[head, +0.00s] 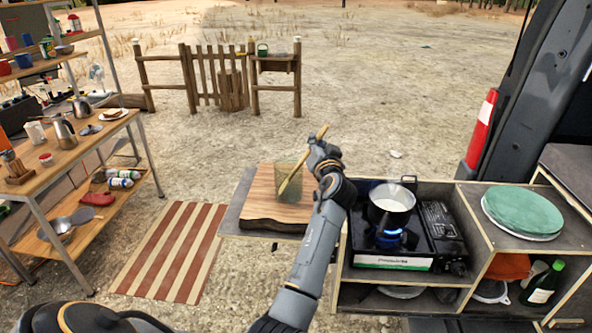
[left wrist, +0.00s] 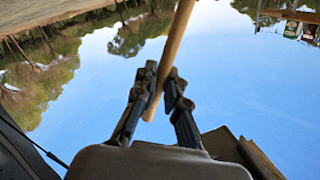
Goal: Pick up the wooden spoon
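The wooden spoon (head: 292,176) stands tilted in a greenish see-through holder (head: 286,184) on a wooden cutting board (head: 262,203). Its handle rises to the upper right. My left gripper (head: 318,150) is at the upper part of the handle. In the left wrist view the handle (left wrist: 177,38) runs between the two fingers (left wrist: 162,76), which come together on both sides of it and look closed on it. The spoon's lower end sits inside the holder in the head view. My right gripper is not in view.
Right of the board, a pot (head: 391,200) sits on a lit camping stove (head: 392,247). Green plates (head: 522,212) lie farther right. A shelf table (head: 75,146) with kitchenware stands at the left. A striped mat (head: 172,252) lies on the ground.

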